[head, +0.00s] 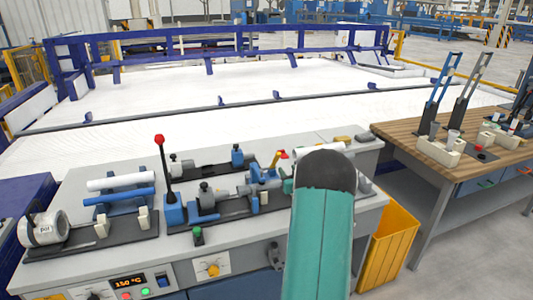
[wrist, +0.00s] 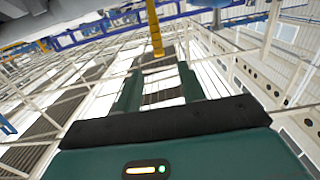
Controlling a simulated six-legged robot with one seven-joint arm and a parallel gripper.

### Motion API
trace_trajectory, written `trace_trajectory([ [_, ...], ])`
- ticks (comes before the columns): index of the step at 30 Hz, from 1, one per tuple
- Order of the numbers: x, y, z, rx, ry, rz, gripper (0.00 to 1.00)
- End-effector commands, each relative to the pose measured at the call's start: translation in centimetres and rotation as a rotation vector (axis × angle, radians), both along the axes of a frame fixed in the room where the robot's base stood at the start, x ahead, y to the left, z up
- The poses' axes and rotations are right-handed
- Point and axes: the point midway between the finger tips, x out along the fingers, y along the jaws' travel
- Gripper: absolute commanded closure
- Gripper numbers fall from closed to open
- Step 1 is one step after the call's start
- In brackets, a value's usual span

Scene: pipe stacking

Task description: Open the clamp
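A pipe machine with grey and blue clamp parts (head: 208,196) stands on the grey workbench (head: 75,190). A blue clamp block (head: 262,178) with a short yellow, red-tipped handle (head: 276,159) sits at its right. I cannot tell whether this clamp is open or shut. A tall black lever with a red knob (head: 160,140) rises from a blue base at the left. My teal arm hides part of the bench's right side. My gripper (wrist: 158,78) shows in the wrist view, its two green fingers apart and nothing seen held. The clamp is not in that view, which faces the hall structure.
A white pipe (head: 120,181) and a blue pipe (head: 119,196) lie on a rack at the bench's left. A yellow bin (head: 388,245) stands at the right, by a wooden table (head: 410,139). A control panel (head: 130,285) is on the bench front.

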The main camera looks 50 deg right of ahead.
Motion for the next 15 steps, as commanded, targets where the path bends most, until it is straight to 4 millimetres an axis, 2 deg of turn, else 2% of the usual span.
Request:
trace_trajectory([
  [3, -1.1, -0.8, -0.5, -0.004, -0.019, -0.003, 0.60],
  [7, -1.0, -1.2, -0.5, -0.006, -0.022, -0.006, 0.60],
  [11, 0.2, -2.1, -0.6, -0.006, -0.021, -0.010, 0.60],
  [15, 2.5, -3.5, -0.6, -0.006, -0.021, -0.010, 0.60],
])
